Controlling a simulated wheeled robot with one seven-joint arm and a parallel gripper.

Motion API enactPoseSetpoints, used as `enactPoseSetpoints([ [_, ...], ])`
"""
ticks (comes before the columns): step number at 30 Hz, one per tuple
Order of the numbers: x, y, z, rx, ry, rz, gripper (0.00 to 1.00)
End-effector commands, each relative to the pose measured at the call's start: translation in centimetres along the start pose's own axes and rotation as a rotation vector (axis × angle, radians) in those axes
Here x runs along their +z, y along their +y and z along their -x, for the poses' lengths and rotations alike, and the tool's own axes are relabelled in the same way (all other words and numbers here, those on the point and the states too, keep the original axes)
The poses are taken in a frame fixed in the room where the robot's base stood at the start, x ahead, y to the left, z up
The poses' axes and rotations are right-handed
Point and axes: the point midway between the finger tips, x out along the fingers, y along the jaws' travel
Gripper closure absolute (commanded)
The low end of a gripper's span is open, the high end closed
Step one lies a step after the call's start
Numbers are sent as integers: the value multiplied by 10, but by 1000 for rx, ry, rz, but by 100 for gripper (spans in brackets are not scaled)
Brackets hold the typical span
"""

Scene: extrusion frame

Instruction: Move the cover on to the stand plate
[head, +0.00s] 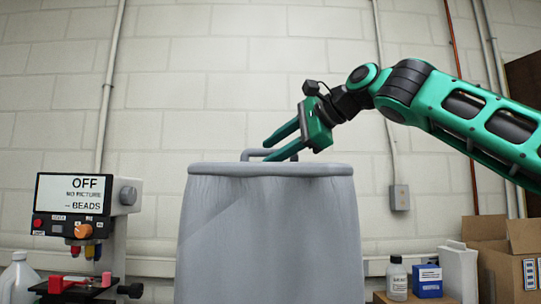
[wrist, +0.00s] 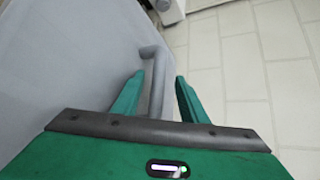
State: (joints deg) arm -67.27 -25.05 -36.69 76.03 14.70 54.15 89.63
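The cover (head: 270,235) is a large grey hood with a thick rim and a bar handle on top, upright in the middle of the head view. Its lower end is out of frame. My gripper (head: 267,152) reaches in from the right at the height of the handle. In the wrist view the cover (wrist: 65,75) fills the left, and its handle bar runs between the two green fingers of my gripper (wrist: 160,85). The fingers are open, with a narrow gap showing on each side of the bar. I cannot make out the stand plate in either view.
A machine (head: 85,205) with a screen reading OFF stands at the left, beside a white jug (head: 18,278). At the right are a white bottle (head: 396,276), a blue box (head: 428,280), a pale container (head: 459,270) and a cardboard box (head: 495,255). A block wall stands behind.

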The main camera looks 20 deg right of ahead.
Motion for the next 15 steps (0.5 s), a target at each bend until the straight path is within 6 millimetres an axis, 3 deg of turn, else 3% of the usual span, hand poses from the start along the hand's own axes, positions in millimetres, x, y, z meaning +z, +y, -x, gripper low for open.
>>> enactPoseSetpoints([
  [9,0,0,2,1,1,-1,62],
  [15,-1,0,27,-2,1,-2,62],
])
